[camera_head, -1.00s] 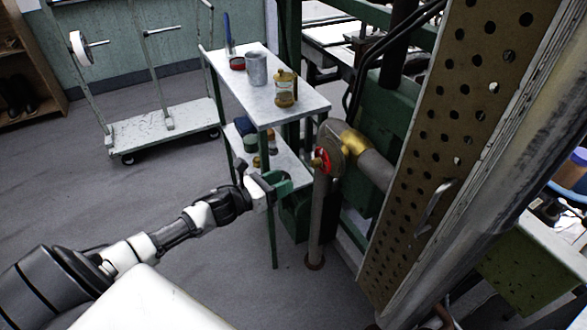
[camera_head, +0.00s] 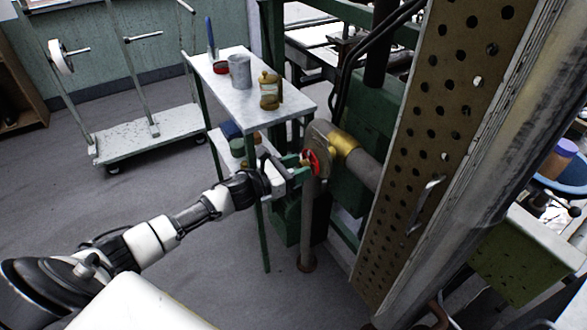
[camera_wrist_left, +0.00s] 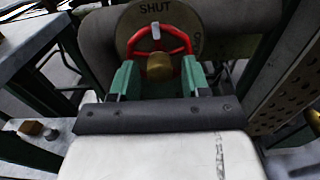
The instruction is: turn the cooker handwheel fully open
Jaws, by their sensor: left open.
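The red cooker handwheel (camera_head: 314,163) sits on the side of a pipe fitting with a brass collar. In the left wrist view the red wheel (camera_wrist_left: 160,40) has a brass hub (camera_wrist_left: 160,66), a pale mark at its top, and a round plate (camera_wrist_left: 150,12) behind it reading "SHUT" at the top and further lettering at the right. My left gripper (camera_head: 300,168) is open, its green fingers (camera_wrist_left: 157,80) spread to either side of the hub and pointing at the wheel's lower part. Whether they touch the rim I cannot tell. My right gripper is out of view.
A small metal table (camera_head: 255,103) with a cup (camera_head: 239,72) and a brass-coloured jar (camera_head: 270,90) stands close behind the left arm. A perforated panel (camera_head: 440,130) rises right of the pipe. A wheeled trolley (camera_head: 150,140) stands at the left; floor between is clear.

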